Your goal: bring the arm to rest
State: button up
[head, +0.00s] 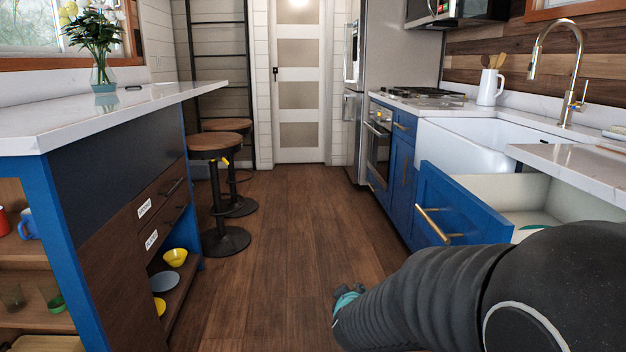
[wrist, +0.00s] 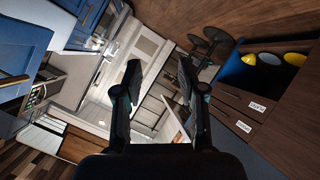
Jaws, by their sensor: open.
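My arm reaches in from the lower right of the head view, in a dark ribbed sleeve. Only a teal and dark bit of its end shows there, low over the wooden floor. In the wrist view my gripper (wrist: 158,80) has its two dark fingers spread wide apart. Nothing is between them; the room shows through the gap. In the head view the arm passes in front of the near end of an open blue drawer (head: 465,210); I cannot tell whether they touch.
An island (head: 115,120) with open shelves stands at left, two stools (head: 217,145) beyond it. The shelf holds a yellow bowl (head: 175,257) and a grey-blue dish (head: 164,281). A white sink (head: 480,150) and faucet (head: 560,70) are at right. The floor aisle (head: 290,220) is clear towards the door.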

jog(key=s+a+m+g+y, duration=0.35)
jog(key=s+g, duration=0.25)
jog(key=s, duration=0.7)
jog(key=s+d+r+m+h, duration=0.1)
jog(key=s+d+r, duration=0.3)
jog(key=s, duration=0.4)
jog(key=s+d+r+m+h, duration=0.1)
jog(key=s+d+r+m, duration=0.1)
jog(key=s+d, duration=0.4)
jog(key=shift+s+d+r+g, duration=0.3)
jog(key=shift+s+r, duration=0.55)
jog(key=shift+s, duration=0.35)
jog(key=shift+a+h, duration=0.1)
jog(key=shift+h, duration=0.15)
